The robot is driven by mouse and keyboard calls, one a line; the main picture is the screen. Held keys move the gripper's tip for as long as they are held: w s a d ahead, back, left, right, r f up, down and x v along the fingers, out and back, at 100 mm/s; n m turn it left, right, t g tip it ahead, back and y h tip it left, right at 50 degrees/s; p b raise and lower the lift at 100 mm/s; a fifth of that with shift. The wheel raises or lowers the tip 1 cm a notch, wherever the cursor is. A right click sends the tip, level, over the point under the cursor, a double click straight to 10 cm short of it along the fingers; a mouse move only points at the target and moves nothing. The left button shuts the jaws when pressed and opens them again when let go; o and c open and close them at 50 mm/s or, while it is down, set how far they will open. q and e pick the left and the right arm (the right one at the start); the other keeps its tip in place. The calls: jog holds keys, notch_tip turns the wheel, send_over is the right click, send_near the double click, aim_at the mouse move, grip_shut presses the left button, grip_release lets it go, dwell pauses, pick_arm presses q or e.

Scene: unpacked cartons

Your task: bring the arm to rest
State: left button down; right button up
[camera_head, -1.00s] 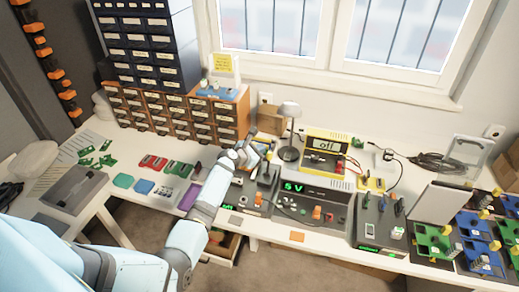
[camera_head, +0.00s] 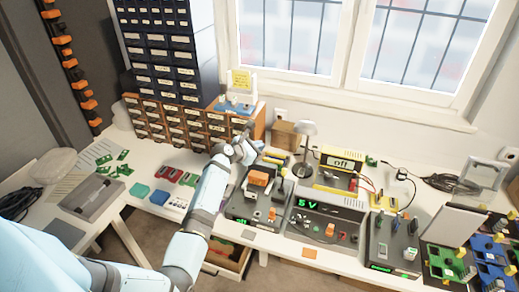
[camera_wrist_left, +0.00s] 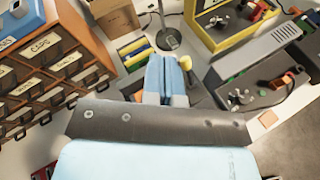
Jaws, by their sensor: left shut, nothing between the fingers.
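My left arm (camera_head: 208,200) reaches in from the lower left, light blue with grey joints. Its gripper (camera_head: 246,130) is in front of the right end of the orange drawer cabinet, above the bench, and looks small. In the left wrist view the light-blue fingers (camera_wrist_left: 166,78) are together with nothing between them. Behind them lie several coloured sticks or tools and a grey lamp base (camera_wrist_left: 168,38). My right gripper is not in view.
The drawer cabinet (camera_head: 172,122) stands left of the gripper. A cardboard box (camera_head: 285,134), a lamp (camera_head: 307,130) and a yellow meter (camera_head: 340,162) stand behind. A dark device with an orange block (camera_head: 259,179) and a 5 V supply (camera_head: 325,222) lie nearer. An open drawer (camera_head: 228,258) sits below the bench edge.

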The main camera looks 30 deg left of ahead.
pick_arm(q)
jog(key=s+d+f+m+g+y, duration=0.1)
jog(key=s+d+f+m, duration=0.4)
jog(key=s+f+m, duration=0.35)
jog(key=s+d+f+m+g+y, duration=0.1)
jog(key=s+d+f+m, duration=0.4)
jog(key=s+m, duration=0.55)
jog(key=s+d+m+h, duration=0.1)
jog(key=s+d+m, duration=0.5)
jog(key=s, duration=0.4)
jog(key=s+d+m, duration=0.6)
jog(key=s+m, duration=0.1)
jog(key=s, duration=0.4)
jog(key=shift+s+f+m+g+h, duration=0.25)
jog(key=shift+f+m+g+h, duration=0.15)
jog(key=shift+f, duration=0.05)
